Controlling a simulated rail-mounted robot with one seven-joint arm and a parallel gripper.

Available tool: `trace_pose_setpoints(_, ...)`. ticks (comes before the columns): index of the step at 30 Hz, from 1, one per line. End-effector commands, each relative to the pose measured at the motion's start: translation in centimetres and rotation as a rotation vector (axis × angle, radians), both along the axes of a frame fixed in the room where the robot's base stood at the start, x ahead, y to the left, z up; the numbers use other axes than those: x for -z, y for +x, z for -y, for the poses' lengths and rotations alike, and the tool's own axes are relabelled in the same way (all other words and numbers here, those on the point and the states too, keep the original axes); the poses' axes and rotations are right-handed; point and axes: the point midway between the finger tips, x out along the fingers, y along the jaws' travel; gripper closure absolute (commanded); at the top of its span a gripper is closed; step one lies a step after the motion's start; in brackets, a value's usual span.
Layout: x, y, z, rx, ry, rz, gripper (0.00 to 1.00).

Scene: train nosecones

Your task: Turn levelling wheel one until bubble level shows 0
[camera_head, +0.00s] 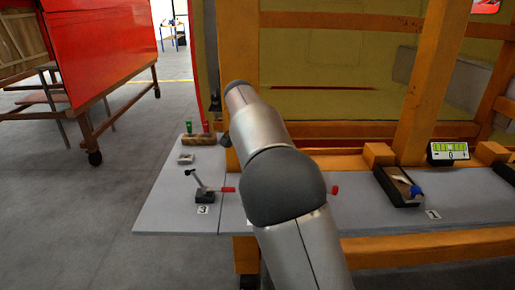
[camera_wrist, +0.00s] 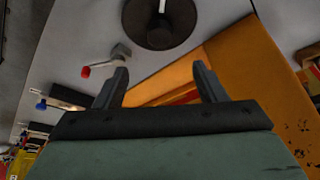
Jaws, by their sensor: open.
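The bubble level (camera_head: 450,149) is a black-framed panel with a green-and-white strip and the marks "-", "0" and "+", at the right of the head view. Its bubble reading is too small to tell. Below it is a black tray (camera_head: 391,192) with a blue knob (camera_head: 416,190), near a label (camera_head: 433,214) that seems to read 1. I cannot tell which part is levelling wheel one. My gripper (camera_wrist: 162,84) is open in the wrist view, with nothing between its fingers. In the head view my arm hides the middle of the table.
A black stand (camera_head: 205,196) with a red-tipped handle and label 3 is left of my arm. A red knob (camera_head: 335,190) shows right of it. Orange posts (camera_head: 430,80) rise behind the grey table (camera_head: 170,220). The wrist view shows a dark disc (camera_wrist: 158,35) beyond the fingers.

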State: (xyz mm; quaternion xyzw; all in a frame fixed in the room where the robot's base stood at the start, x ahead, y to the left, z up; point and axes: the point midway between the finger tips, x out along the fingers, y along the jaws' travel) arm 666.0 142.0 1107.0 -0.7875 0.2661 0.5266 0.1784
Motion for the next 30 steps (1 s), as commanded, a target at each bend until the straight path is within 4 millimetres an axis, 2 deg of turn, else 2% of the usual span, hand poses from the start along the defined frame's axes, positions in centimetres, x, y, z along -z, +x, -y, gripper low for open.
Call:
trace_pose_setpoints(6, -1.9, -0.6, -0.5, -0.001, 0.000, 0.001, 0.35)
trace_pose_setpoints(16, -2.1, -0.7, -0.5, -0.001, 0.000, 0.000, 0.35)
trace_pose_setpoints(20, -2.0, -1.6, 0.9, -0.009, 0.013, -0.021, 0.35)
trace_pose_setpoints(23, -1.6, -4.2, 4.0, -0.045, 0.045, -0.072, 0.35)
trace_pose_setpoints(25, -1.0, -7.3, 6.6, -0.094, 0.077, -0.119, 0.35)
trace_pose_setpoints(27, -0.1, -11.3, 8.8, -0.162, 0.109, -0.164, 0.35)
trace_pose_setpoints(29, 0.8, -15.1, 10.3, -0.230, 0.130, -0.196, 0.35)
trace_pose_setpoints(30, 1.5, -17.8, 11.0, -0.277, 0.140, -0.215, 0.35)
